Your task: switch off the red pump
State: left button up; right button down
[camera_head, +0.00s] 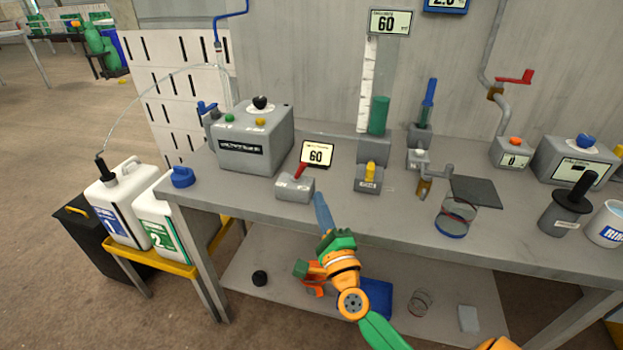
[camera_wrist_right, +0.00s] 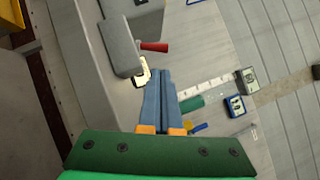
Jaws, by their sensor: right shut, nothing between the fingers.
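A small grey switch block (camera_head: 294,189) with a tilted red lever (camera_head: 300,170) sits near the front edge of the bench. A small display reading 60 (camera_head: 317,153) stands just behind it. The block (camera_wrist_right: 120,47) and its red lever (camera_wrist_right: 153,47) also show in the right wrist view, beyond the fingertips and a little to the left. My right gripper (camera_head: 319,198) is shut and empty, just right of the block and in front of it, apparently apart from the lever; it also shows in the wrist view (camera_wrist_right: 161,73). My left gripper is not in view.
A large grey box (camera_head: 252,140) with coloured knobs stands behind and left. Another red handle (camera_head: 515,78) sits on a wall pipe.

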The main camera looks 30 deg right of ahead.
aim_at(302, 166)
jog(key=x, duration=0.7)
jog(key=shift+f, duration=0.1)
jog(key=shift+r+n+p, duration=0.3)
jog(key=shift+r+p, duration=0.05)
jog(key=shift+p, duration=0.45)
jog(key=shift+a+r+n+g+y+p, duration=0.15)
jog(key=shift+n+g+y+p, duration=0.25)
jog(key=shift+p, duration=0.75)
jog(key=n+p, duration=0.1)
jog(key=p, duration=0.2)
jog(key=w+r+n+g+p, duration=0.1)
jog(key=n+p, duration=0.1)
jog(key=p, duration=0.2)
jog(key=shift+a+r+g+y, duration=0.3)
jog(key=shift+a, duration=0.05)
jog(key=shift+w+a, duration=0.2)
jog(key=shift+a, duration=0.05)
jog(key=shift+w+a, duration=0.1)
jog(key=shift+w, duration=0.15)
